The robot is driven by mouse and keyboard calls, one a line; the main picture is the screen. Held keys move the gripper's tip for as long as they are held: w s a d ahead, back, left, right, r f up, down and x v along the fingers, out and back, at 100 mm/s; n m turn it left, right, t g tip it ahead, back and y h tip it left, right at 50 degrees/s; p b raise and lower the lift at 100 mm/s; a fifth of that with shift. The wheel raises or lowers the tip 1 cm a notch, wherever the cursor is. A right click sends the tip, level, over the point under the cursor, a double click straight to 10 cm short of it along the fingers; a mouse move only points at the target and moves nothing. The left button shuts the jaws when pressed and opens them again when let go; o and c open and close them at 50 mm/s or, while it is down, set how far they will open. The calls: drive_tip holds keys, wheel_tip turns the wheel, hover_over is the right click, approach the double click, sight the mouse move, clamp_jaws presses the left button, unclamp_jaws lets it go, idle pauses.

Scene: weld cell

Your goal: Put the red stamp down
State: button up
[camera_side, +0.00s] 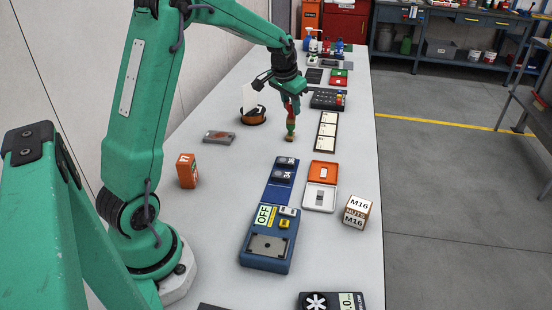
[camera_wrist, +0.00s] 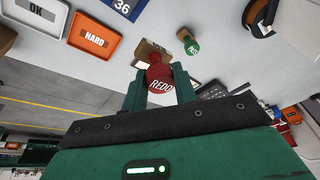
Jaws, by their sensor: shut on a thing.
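The red stamp (camera_wrist: 160,76) has a red knob lettered REDO and what looks like a wooden foot (camera_wrist: 152,48). My gripper (camera_wrist: 160,88) is shut on its knob, with a finger on each side. In the side view my gripper (camera_side: 291,98) is over the middle of the bench, and the red stamp (camera_side: 291,109) shows small below it. A green stamp (camera_wrist: 191,45) with a wooden foot stands on the bench apart from the red one in the wrist view. In the side view the green stamp (camera_side: 291,128) lines up just below the red one.
A cream strip in a dark frame (camera_side: 326,131) lies right of my gripper. An orange tray (camera_side: 323,171), a white tray (camera_side: 319,197) and a blue device (camera_side: 268,242) are nearer. A round black-and-orange holder (camera_side: 253,116) stands left. Bare bench (camera_side: 240,160) lies between.

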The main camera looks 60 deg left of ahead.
drive_tip(key=s+d+f, duration=0.1)
drive_tip(key=s+d, duration=0.1)
drive_tip(key=s, duration=0.6)
drive_tip(key=s+d+f+n, duration=0.1)
drive_tip(key=s+d, duration=0.2)
drive_tip(key=s, duration=0.6)
drive_tip(key=shift+d+n, duration=0.15)
drive_tip(key=shift+n, duration=0.15)
drive_tip(key=shift+s, duration=0.1)
drive_tip(key=s+a+f, duration=0.1)
drive_tip(key=a+f, duration=0.2)
drive_tip(key=a, duration=0.2)
drive_tip(key=s+a+f+y, duration=0.1)
drive_tip(key=a+f, duration=0.3)
drive_tip(key=a, duration=0.2)
drive_tip(key=shift+a+g, duration=0.25)
drive_tip(key=shift+g, duration=0.15)
drive_tip(key=shift+s, duration=0.1)
drive_tip(key=shift+f, duration=1.95)
drive_tip(key=shift+f, duration=0.15)
